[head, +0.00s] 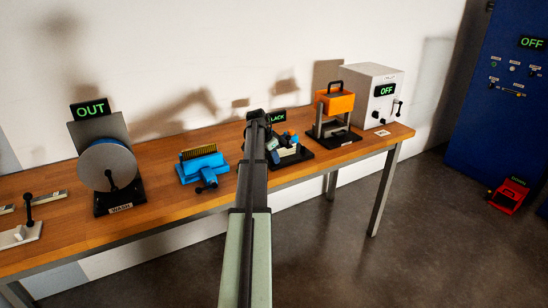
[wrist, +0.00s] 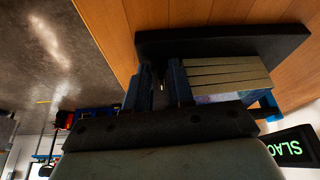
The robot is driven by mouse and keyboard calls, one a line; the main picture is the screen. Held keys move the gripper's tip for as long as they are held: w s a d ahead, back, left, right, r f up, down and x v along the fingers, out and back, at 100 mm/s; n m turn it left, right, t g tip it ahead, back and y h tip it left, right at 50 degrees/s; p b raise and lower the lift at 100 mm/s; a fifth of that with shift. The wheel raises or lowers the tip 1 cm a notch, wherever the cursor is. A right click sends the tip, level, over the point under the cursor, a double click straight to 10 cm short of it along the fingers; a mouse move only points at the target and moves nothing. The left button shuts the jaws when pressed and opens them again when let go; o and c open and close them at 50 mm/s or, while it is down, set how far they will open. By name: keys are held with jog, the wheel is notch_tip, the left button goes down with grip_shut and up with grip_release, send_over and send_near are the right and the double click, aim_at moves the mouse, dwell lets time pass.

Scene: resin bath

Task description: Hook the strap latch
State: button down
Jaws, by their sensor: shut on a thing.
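The strap latch station (head: 290,155) stands on the bench behind the end of my arm, with a black base, a pale stack and blue parts. Its sign (head: 278,115) is partly covered in the head view; in the wrist view the sign (wrist: 292,149) reads "SLAC", cut off at the edge. My gripper (wrist: 158,86) is at the station beside a stack of pale slats (wrist: 228,76). Its blue fingers are shut on a narrow dark part between them, apparently of the latch. The strap, the hook and the exact contact are too dark or hidden to tell.
A blue fixture with a brush-like top (head: 203,165) and a wash drum (head: 108,165) stand left on the bench (head: 160,205). An orange-topped press (head: 335,105) and a white box (head: 372,90) stand right. A red case (head: 508,195) lies on the floor.

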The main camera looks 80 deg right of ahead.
jog(key=shift+s+d+r+m, duration=0.1)
jog(key=shift+s+d+m, duration=0.4)
jog(key=shift+d, duration=0.15)
jog(key=shift+a+f+m+g, duration=0.2)
jog(key=shift+m+g, duration=0.1)
jog(key=c, duration=1.3)
grip_release()
jog(key=shift+a, duration=0.1)
jog(key=shift+o, duration=0.2)
jog(key=v, duration=1.4)
jog(key=shift+w+r, duration=0.3)
